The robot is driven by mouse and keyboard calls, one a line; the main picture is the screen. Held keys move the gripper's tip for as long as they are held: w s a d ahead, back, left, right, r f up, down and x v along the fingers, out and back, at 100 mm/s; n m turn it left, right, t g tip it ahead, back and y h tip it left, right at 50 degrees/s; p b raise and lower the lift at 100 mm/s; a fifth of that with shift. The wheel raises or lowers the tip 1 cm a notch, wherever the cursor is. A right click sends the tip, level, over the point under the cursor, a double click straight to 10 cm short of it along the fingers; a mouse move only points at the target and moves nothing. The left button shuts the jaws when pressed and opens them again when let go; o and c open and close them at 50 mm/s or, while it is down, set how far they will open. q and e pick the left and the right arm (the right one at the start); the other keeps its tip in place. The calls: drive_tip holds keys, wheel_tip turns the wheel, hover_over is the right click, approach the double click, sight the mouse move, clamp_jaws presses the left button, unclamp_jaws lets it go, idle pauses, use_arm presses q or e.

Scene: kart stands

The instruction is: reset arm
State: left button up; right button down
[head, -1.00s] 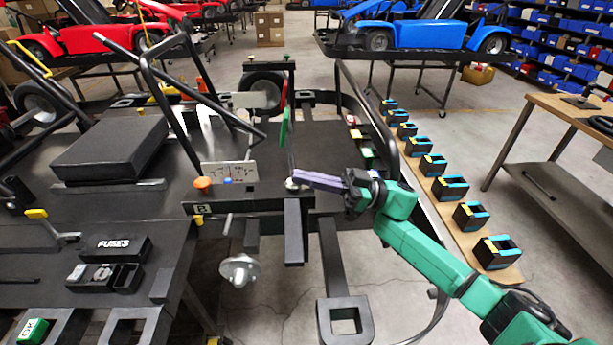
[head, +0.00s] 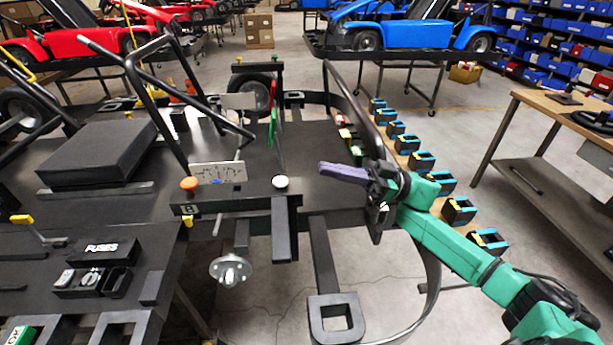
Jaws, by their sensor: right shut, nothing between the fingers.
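My right gripper (head: 322,168) is at the end of the green right arm, which comes in from the lower right. Its purple fingers are shut and point left, with nothing between them. It is over the front right part of the black kart frame (head: 335,217), to the right of a round white knob (head: 281,183) and apart from it. My left gripper is not in the head view.
An orange knob (head: 189,184) and a white panel (head: 219,173) are on the kart. A fuse box (head: 104,250) lies on the near-left surface. Several black boxes with blue and yellow edges (head: 459,209) line a board at right. A workbench (head: 560,115) stands beyond open floor.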

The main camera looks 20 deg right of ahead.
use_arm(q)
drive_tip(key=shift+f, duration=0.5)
use_arm(e)
drive_tip(key=shift+v, duration=1.05)
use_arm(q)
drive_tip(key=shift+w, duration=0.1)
use_arm(e)
drive_tip(key=shift+d, duration=0.1)
